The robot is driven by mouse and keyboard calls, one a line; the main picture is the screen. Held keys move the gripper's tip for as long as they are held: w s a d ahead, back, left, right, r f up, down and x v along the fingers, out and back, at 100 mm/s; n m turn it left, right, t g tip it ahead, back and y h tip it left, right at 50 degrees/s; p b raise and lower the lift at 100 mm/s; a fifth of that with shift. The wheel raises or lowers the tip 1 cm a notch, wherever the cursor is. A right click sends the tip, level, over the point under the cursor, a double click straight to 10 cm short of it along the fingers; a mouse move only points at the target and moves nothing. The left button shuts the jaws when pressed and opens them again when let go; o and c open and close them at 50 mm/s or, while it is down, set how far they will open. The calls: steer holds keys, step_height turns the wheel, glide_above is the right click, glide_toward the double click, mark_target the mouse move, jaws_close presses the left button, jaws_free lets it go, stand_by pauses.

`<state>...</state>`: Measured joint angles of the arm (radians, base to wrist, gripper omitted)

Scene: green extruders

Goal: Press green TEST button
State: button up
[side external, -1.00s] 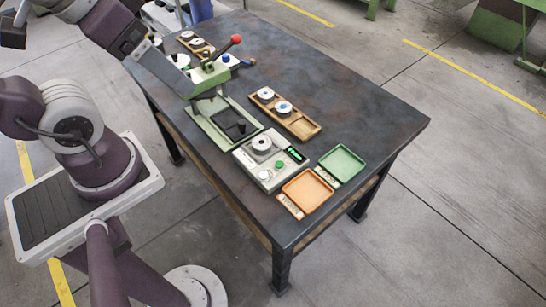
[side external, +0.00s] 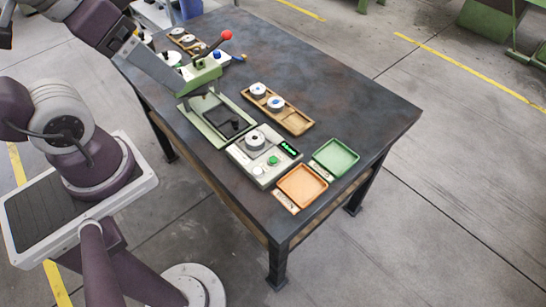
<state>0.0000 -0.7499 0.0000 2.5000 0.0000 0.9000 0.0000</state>
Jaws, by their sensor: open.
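The green TEST button (side external: 273,160) is on the top of a pale grey tester box (side external: 243,160), near the front of the dark table. A white spool (side external: 255,139) sits on the box behind the button, and a lit green display (side external: 289,149) is to its right. A whitish round knob (side external: 258,171) is beside the button at lower left. My gripper (side external: 184,87) is over the table's left side, next to the green press head. It is well up and left of the button, not touching it. Its fingers are small and partly lost against the press, but it is open.
A wooden tray (side external: 293,121) with spools lies behind the tester. Orange (side external: 302,186) and green (side external: 335,157) trays lie right of it. The table's right (side external: 360,105) is clear.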

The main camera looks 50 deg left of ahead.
jaws_close()
stand_by(1.5)
